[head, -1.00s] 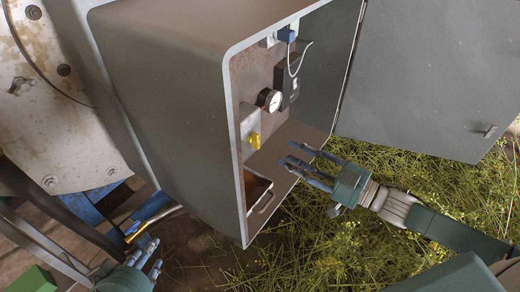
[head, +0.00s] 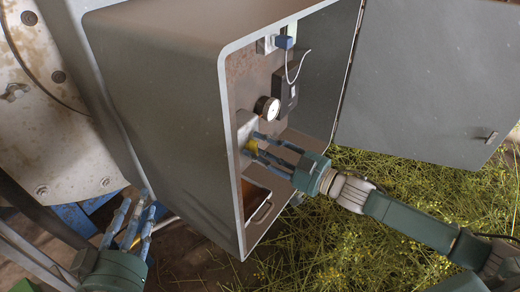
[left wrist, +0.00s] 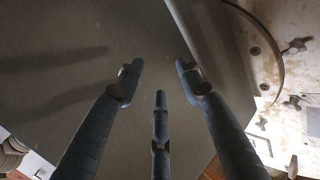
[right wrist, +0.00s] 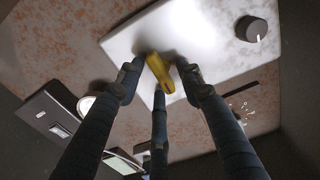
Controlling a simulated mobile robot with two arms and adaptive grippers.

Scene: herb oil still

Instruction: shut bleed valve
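A yellow valve handle (head: 249,147) sits on a pale plate inside the open grey cabinet; I take it for the bleed valve. In the right wrist view the yellow handle (right wrist: 160,74) lies at the fingertips, between the two outer fingers. My right gripper (head: 262,146) is open with its fingers around the handle; gaps show beside it, and I cannot tell whether any finger touches it. The fingers partly hide the handle in the head view. My left gripper (head: 140,208) is open and empty, outside the cabinet's left side; its spread fingers (left wrist: 160,80) face a plain grey surface.
A round gauge (head: 266,108) and a blue connector (head: 284,42) with a pale cable are above the valve. A dark knob (right wrist: 252,28) is on the pale plate. The cabinet door (head: 420,80) hangs open at right. Grassy herbs (head: 400,230) lie below.

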